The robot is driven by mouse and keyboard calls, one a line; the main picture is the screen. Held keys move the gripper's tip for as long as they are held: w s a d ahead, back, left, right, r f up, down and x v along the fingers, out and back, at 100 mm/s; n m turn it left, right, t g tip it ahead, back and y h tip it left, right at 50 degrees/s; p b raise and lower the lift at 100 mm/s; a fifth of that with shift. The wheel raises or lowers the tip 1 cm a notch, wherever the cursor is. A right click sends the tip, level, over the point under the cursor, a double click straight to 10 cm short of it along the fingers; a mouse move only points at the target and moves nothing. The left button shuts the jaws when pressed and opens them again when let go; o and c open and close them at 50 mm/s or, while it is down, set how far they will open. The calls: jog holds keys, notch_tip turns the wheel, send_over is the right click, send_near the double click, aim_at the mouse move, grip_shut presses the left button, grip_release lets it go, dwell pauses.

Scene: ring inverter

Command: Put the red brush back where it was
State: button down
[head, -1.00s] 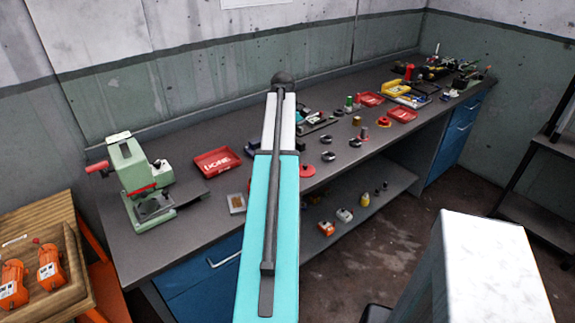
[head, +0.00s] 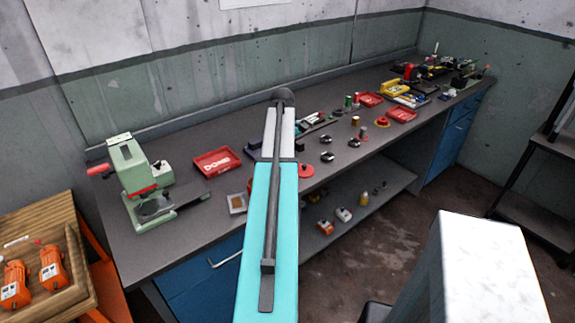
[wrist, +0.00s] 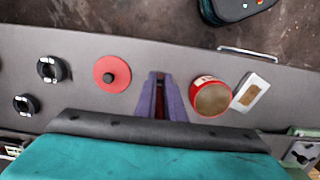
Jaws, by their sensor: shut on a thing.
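My gripper (wrist: 160,80) shows in the wrist view as two purple fingers close together over the grey bench top. It is shut on a thin dark red piece, the red brush (wrist: 160,104), of which only a narrow strip shows between the fingers. To the left of the gripper in the wrist view lies a red disc (wrist: 112,73) with a dark knob. To its right stands a red round tin (wrist: 211,98) with a brownish inside. The gripper appears apart from both.
A small box (wrist: 250,93) stands beside the tin. A red tray (head: 216,162) and a green machine (head: 142,180) are on the bench's left part. Dark ring-shaped parts (head: 327,156) lie right of my arm. The bench's front edge is near.

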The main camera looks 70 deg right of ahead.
jog(key=shift+s+a+f, duration=0.1)
jog(key=shift+a+f, duration=0.1)
jog(key=shift+f, duration=0.3)
jog(key=shift+s+a+f, duration=0.1)
jog(key=shift+a+f, duration=0.1)
jog(key=shift+f, duration=0.25)
jog(key=c, duration=1.9)
grip_release()
jog(key=shift+o, duration=0.2)
jog(key=shift+r, duration=0.1)
jog(key=shift+w+d+r+b, duration=0.2)
jog(key=shift+d+r+b, duration=0.1)
jog(key=shift+r, duration=0.35)
jog(key=r, duration=0.3)
jog(key=r+b, duration=0.1)
jog(key=r, duration=0.3)
jog(key=w+d+r, duration=0.1)
jog(key=r, duration=0.2)
jog(key=shift+r+b, duration=0.4)
jog(key=shift+r, duration=0.5)
